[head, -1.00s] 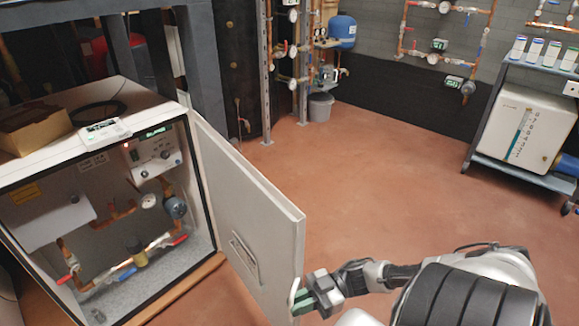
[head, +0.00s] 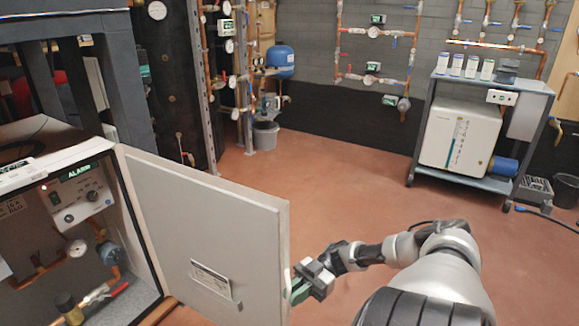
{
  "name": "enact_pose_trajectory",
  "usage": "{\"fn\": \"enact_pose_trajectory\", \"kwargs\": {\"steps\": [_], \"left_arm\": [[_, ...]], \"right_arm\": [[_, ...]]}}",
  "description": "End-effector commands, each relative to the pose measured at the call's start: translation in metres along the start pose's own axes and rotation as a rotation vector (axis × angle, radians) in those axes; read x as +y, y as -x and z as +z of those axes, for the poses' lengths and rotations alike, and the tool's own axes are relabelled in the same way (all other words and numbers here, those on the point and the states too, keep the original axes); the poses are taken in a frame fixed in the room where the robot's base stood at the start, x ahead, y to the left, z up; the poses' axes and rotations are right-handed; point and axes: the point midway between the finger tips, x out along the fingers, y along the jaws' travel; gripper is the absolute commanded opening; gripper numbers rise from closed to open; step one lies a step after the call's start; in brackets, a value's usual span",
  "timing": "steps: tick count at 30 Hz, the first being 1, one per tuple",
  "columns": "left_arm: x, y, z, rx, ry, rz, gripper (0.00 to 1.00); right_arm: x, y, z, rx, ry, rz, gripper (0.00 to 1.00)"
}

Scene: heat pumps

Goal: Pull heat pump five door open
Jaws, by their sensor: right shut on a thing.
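The heat pump is a white cabinet (head: 82,152) at the left of the head view. Its white door (head: 205,225) stands swung wide open, hinged at the cabinet's right front edge, with a label on its inner face. Inside show a control panel (head: 78,195) reading "ALARM", a gauge, copper pipes and a red valve lever. My right gripper (head: 297,288) is shut on the door's free edge, low at its right side. The exact grip on the edge is partly hidden. My left gripper is not in view.
The brown floor (head: 345,160) right of the door is clear. A dark trolley (head: 485,182) with a white unit stands at the right. A grey bin (head: 265,137) and a blue tank (head: 281,62) are by the back wall. Dark posts rise behind the cabinet.

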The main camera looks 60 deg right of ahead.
Motion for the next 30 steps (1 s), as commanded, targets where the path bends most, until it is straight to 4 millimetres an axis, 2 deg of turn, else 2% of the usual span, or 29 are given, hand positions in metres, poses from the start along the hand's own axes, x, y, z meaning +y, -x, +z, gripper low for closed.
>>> {"fn": "enact_pose_trajectory", "kwargs": {"steps": [14,15,17,26,30], "left_arm": [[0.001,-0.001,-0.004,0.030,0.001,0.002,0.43],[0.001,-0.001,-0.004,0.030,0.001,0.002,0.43],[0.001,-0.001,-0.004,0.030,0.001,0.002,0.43],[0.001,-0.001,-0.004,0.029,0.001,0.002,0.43],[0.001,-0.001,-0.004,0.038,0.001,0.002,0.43]], "right_arm": [[0.004,0.003,0.000,-0.004,0.003,0.009,0.00],[0.004,0.003,0.000,-0.004,0.003,0.009,0.14],[0.004,0.003,0.000,-0.004,0.004,0.009,0.23],[0.003,0.004,0.000,-0.002,0.003,0.005,0.23],[0.004,0.018,0.000,-0.004,0.003,0.007,0.23]]}}
